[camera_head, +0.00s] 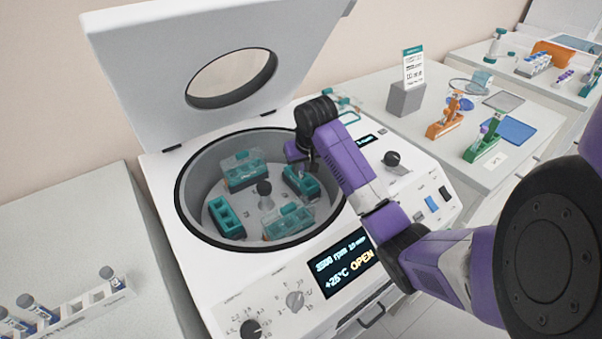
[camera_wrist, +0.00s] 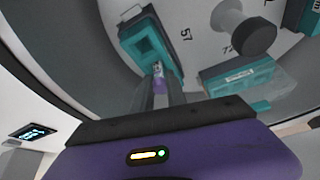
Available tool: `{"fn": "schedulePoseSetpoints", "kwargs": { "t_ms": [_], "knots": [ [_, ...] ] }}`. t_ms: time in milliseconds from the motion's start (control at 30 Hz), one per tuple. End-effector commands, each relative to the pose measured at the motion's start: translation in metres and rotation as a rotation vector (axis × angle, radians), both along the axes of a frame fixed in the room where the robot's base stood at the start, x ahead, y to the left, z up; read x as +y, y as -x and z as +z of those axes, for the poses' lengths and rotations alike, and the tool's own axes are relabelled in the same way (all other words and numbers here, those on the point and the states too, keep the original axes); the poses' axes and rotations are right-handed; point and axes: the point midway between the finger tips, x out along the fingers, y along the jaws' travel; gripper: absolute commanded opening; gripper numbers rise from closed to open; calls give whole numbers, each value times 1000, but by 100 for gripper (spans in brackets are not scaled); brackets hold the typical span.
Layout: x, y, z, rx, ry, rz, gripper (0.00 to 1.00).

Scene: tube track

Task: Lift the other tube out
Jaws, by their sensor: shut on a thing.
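The centrifuge (camera_head: 168,184) stands with its lid (camera_head: 165,62) raised and its display reading OPEN. Several teal buckets sit in its round bowl around a central knob (camera_head: 264,187). My gripper (camera_head: 304,163) reaches down into the right side of the bowl, at the right-hand bucket (camera_head: 299,184). In the wrist view my gripper (camera_wrist: 160,92) is shut on a small tube (camera_wrist: 158,84) with a purple part, at the edge of an uncovered teal bucket (camera_wrist: 133,40). Whether the tube is still inside the bucket cannot be told. In the head view the tube is hidden.
Two buckets, the back one (camera_head: 240,172) and the front one (camera_head: 288,221), have clear covers; the left bucket (camera_head: 226,216) is uncovered. A white tube rack (camera_head: 85,306) lies at lower left. Orange (camera_head: 444,126) and green (camera_head: 482,150) holders stand on the right counter.

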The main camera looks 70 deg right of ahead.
Motion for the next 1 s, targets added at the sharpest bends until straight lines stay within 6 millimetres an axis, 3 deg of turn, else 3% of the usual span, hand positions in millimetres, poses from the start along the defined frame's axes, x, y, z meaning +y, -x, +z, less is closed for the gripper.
{"fn": "schedulePoseSetpoints", "kwargs": {
  "t_ms": [167, 367, 667, 800, 1000],
  "knots": [
    [0, 0, 7, 0, 1, 1, 0],
    [0, -1, 32, -2, 3, 1, 0],
    [-1, -2, 95, -4, 5, 1, 0],
    [-1, 0, 137, -1, 3, 1, 0],
    [-1, 1, 172, 0, 1, 0, 0]
  ]
}}
